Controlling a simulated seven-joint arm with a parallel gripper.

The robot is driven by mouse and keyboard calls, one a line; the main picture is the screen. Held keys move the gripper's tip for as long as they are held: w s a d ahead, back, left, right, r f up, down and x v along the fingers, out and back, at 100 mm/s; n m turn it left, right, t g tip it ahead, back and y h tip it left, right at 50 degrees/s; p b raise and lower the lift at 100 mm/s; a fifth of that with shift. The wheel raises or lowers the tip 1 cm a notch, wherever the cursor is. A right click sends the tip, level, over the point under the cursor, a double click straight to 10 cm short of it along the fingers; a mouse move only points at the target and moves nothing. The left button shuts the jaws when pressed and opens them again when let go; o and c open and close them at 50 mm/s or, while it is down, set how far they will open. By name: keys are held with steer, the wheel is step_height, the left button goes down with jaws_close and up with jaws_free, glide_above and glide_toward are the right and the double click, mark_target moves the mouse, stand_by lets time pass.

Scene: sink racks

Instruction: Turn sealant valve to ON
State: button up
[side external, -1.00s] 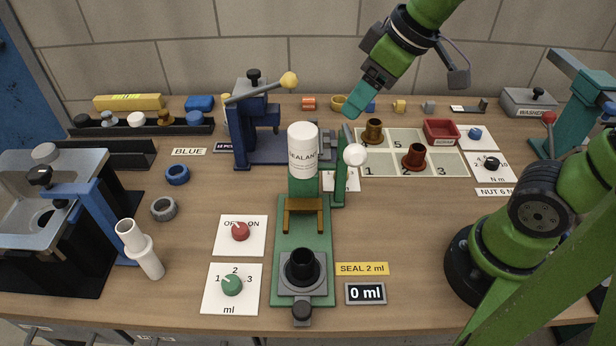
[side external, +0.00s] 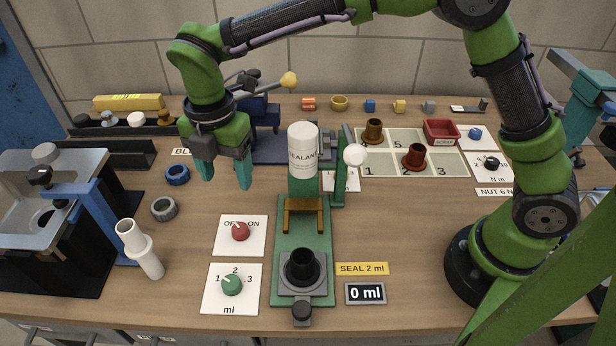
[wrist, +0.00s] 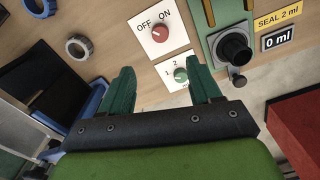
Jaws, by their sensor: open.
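The sealant valve is a red knob (side external: 240,231) on a white card marked OFF and ON, left of the green sealant stand (side external: 288,240). Its white pointer line leans toward the OFF side. The knob also shows in the wrist view (wrist: 160,33), above and between the fingers. My gripper (side external: 222,183) has teal fingers, spread apart and empty, pointing down. It hangs above the table, behind the valve card and slightly left of the knob, touching nothing. The white sealant bottle (side external: 303,150) stands upright in the stand.
A green dial (side external: 232,285) on a card marked 1, 2, 3 ml lies in front of the valve. A display (side external: 365,293) reads 0 ml. A blue ring (side external: 177,174), a grey ring (side external: 163,208) and a white stepped tube (side external: 140,248) are to the left.

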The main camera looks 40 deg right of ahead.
mark_target(240, 228)
step_height(240, 228, down, 15)
steer(key=shift+r, duration=0.2)
steer(key=c, duration=1)
steer(key=shift+c, duration=0.2)
